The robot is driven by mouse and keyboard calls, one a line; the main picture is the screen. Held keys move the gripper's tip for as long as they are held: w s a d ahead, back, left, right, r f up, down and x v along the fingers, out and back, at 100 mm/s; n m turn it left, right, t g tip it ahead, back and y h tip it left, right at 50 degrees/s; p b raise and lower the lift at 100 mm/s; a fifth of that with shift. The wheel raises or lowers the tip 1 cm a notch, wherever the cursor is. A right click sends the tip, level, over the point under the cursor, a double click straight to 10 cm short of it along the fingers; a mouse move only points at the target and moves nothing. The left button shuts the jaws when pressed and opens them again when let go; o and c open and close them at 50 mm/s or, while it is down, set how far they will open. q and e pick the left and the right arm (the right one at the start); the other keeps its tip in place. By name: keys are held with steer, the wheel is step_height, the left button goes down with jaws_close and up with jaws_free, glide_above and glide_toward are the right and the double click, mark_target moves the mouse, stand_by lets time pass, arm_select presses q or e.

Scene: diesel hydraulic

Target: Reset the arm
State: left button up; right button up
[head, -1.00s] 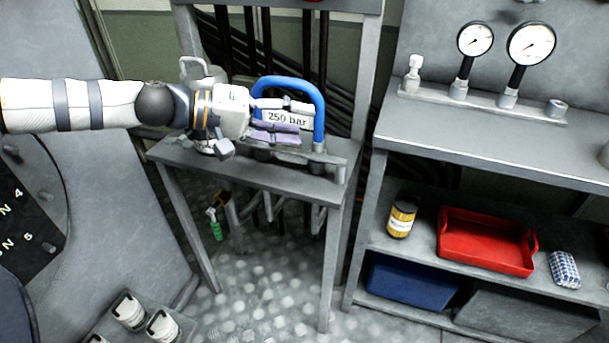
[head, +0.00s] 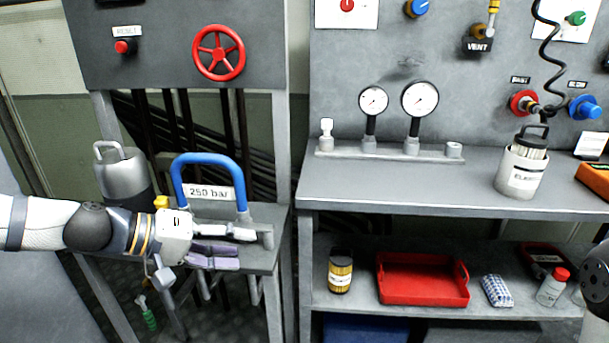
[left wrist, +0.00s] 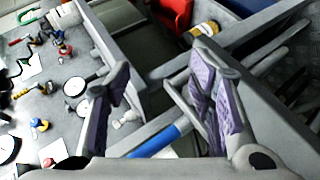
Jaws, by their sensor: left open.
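My left gripper (head: 238,246) is open and empty in the head view, just in front of and below the blue handle (head: 180,168) on the small grey stand. It covers part of the stand top, and I cannot tell whether it touches anything. A "250 bar" label (head: 209,192) hangs inside the handle. In the left wrist view the two purple-padded fingers (left wrist: 162,92) are spread with nothing between them. Part of the blue handle (left wrist: 155,141) shows beyond them. My right gripper is not in view.
A grey metal can (head: 122,178) stands behind my left arm. A red handwheel (head: 218,53) is on the panel above. To the right, a bench has two gauges (head: 419,99) and a white canister (head: 522,168). A red tray (head: 424,293) sits on its lower shelf. The bench front is clear.

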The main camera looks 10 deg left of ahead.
arm_select(q)
steer(key=s+d+f+g+y, duration=0.2)
steer(key=s+d+f+g, duration=0.1)
steer(key=s+f, duration=0.5)
steer(key=s+d+f+g+y, duration=0.25)
steer(key=s+f, duration=0.35)
steer(key=f, duration=0.3)
steer(key=s+a+f+m+g+y, duration=0.2)
steer(key=s+f, duration=0.1)
steer(key=s, duration=0.8)
steer(key=s+a+f+m+g+y, duration=0.1)
steer(key=s+a+f+g+y, duration=0.1)
steer(key=s, duration=0.9)
step_height(320, 180, down, 3)
steer(key=shift+s+a+r+m+y, duration=0.2)
steer(key=shift+s+a+m+y, duration=0.1)
steer(key=shift+a+m+y, duration=0.15)
